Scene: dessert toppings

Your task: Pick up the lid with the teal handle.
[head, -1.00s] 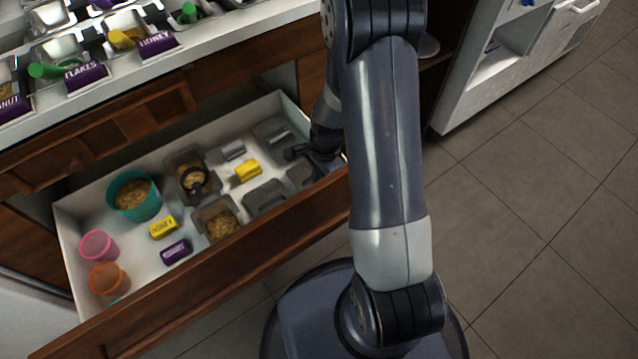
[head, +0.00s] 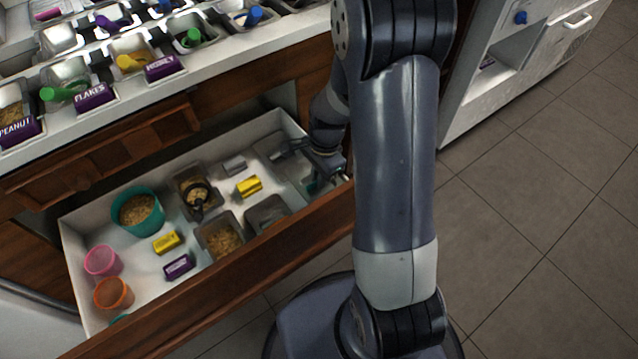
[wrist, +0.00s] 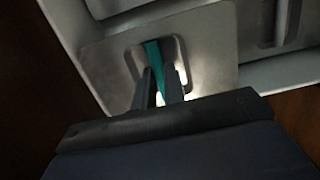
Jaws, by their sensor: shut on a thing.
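The lid (wrist: 208,48) is a flat grey plate with a teal handle (wrist: 153,52) set in a recess at its middle, seen in the wrist view. My gripper (wrist: 160,73) is shut on the teal handle, its two dark fingers reaching into the recess. In the head view my gripper (head: 318,176) is at the right end of the open drawer, with a bit of teal (head: 312,187) showing below it. My arm and the drawer front hide part of the lid there. I cannot tell whether the lid is clear of what lies under it.
The white-lined drawer (head: 85,222) also holds a teal tub (head: 136,188), pink (head: 103,260) and orange (head: 113,292) cups, grey containers, and yellow and purple labelled blocks. The drawer's wooden front (head: 230,280) is close to my gripper. A counter with topping trays (head: 65,75) stands above.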

